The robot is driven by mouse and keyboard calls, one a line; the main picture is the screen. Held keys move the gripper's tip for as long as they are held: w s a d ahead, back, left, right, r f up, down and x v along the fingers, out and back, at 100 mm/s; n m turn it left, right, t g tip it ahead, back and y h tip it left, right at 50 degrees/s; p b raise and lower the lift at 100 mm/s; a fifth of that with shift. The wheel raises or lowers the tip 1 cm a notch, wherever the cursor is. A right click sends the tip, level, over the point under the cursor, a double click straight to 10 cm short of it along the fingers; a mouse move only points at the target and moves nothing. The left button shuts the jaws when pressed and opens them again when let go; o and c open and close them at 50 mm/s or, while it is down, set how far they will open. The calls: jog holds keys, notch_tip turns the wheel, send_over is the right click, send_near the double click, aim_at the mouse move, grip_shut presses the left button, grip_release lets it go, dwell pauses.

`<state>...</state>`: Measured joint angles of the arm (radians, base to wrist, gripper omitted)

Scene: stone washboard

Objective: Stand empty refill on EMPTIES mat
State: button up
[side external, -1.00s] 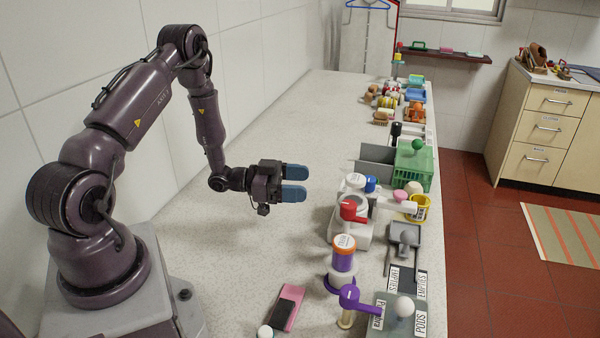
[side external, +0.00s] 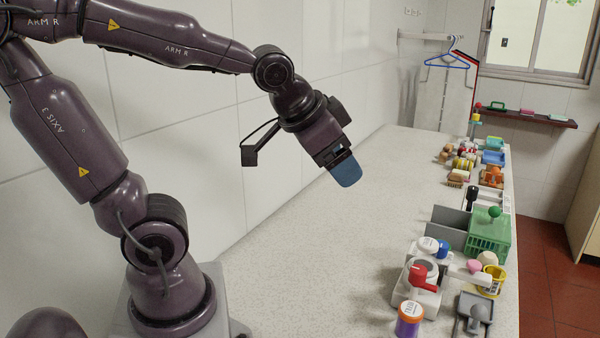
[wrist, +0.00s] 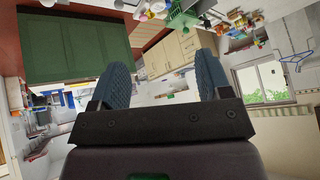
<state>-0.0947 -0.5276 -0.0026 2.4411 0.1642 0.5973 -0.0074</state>
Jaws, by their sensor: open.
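My gripper (side external: 345,172) is raised over the counter at the left, tilted down to the right. Only one blue finger shows clearly there. In the wrist view (wrist: 162,80) its two blue fingers stand wide apart with nothing between them. The EMPTIES mat is outside the side view now. A purple container with an orange band and white lid (side external: 409,318) stands at the bottom edge of the side view, well apart from my gripper. I cannot tell whether it is the empty refill.
A white device with a red lever (side external: 420,278), a grey scoop-like thing (side external: 474,310), a yellow cup (side external: 491,280) and a green crate (side external: 490,240) line the right of the counter (side external: 350,270). The counter's middle is clear. A tiled wall stands behind.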

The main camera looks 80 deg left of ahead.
jog(key=shift+o, duration=0.4)
jog(key=s+d+g+h, duration=0.1)
jog(key=s+d, duration=0.3)
jog(key=s, duration=0.2)
jog(key=shift+s+g+h, duration=0.3)
jog(key=shift+s+h, duration=0.1)
jog(key=m+t+y, duration=0.2)
jog(key=m+y, duration=0.5)
jog(key=m, duration=2)
send_near(428, 243)
jog(key=x, duration=0.5)
jog(key=shift+w, duration=0.3)
jog(key=shift+s+x, duration=0.25)
jog(key=shift+x, duration=2.4)
